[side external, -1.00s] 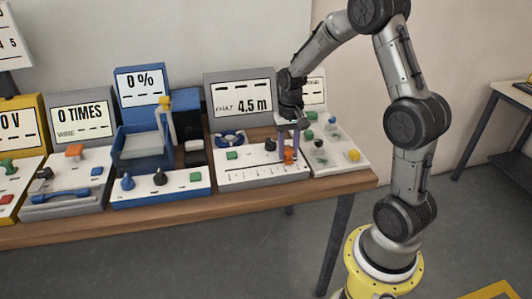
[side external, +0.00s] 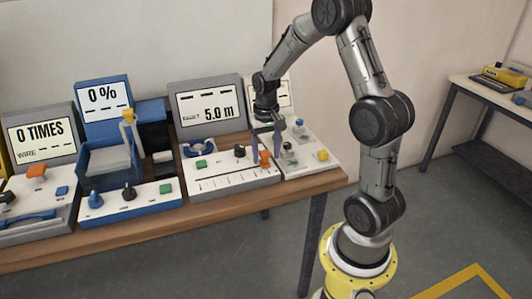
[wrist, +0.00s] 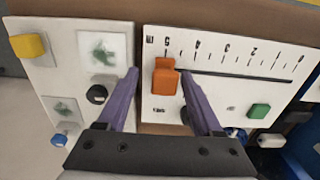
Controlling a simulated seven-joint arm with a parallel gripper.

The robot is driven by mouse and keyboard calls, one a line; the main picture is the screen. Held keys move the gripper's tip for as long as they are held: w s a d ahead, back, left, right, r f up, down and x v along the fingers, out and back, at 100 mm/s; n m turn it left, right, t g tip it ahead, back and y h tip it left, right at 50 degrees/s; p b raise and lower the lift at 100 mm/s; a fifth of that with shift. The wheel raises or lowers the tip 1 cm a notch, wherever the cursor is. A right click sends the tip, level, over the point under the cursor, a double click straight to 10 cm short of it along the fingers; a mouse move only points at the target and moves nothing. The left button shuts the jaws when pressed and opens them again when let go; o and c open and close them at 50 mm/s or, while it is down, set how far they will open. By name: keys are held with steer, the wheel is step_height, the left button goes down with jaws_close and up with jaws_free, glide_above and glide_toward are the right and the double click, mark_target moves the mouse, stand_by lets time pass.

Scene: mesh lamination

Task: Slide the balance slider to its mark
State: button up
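The orange slider knob (wrist: 166,82) sits on the slot of a white panel (wrist: 225,105), by the 5 end of its numbered scale. The knob also shows in the side view (side external: 265,159). The screen (side external: 211,108) behind the panel reads 5.0 m. My gripper (wrist: 160,76) has its purple fingers spread on either side of the knob. A clear gap shows on the left of the knob, and the other finger is closer to its right side. My gripper in the side view (side external: 266,138) points down over the panel's right end.
A green button (wrist: 259,110) and a blue ring part (side external: 197,148) are on the same station. A white panel with a yellow button (side external: 323,155) stands close on the right. A blue station (side external: 130,205) is on the left.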

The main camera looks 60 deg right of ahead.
mark_target(265, 153)
step_height(265, 153, up, 14)
stand_by(0.6)
steer(key=s+a+r+n+t, duration=0.4)
steer(key=a+r, duration=0.3)
steer(key=a, duration=0.6)
steer(key=s+a+f+n, duration=0.2)
steer(key=s+a, duration=0.1)
steer(key=s, duration=0.2)
steer(key=s+a+f+n+t, duration=0.1)
steer(key=s+a+f+n, duration=0.1)
steer(key=s, duration=0.4)
steer(key=shift+a+f+n+t, duration=0.3)
steer(key=shift+a+f+n, duration=0.1)
steer(key=shift+f+n, duration=0.1)
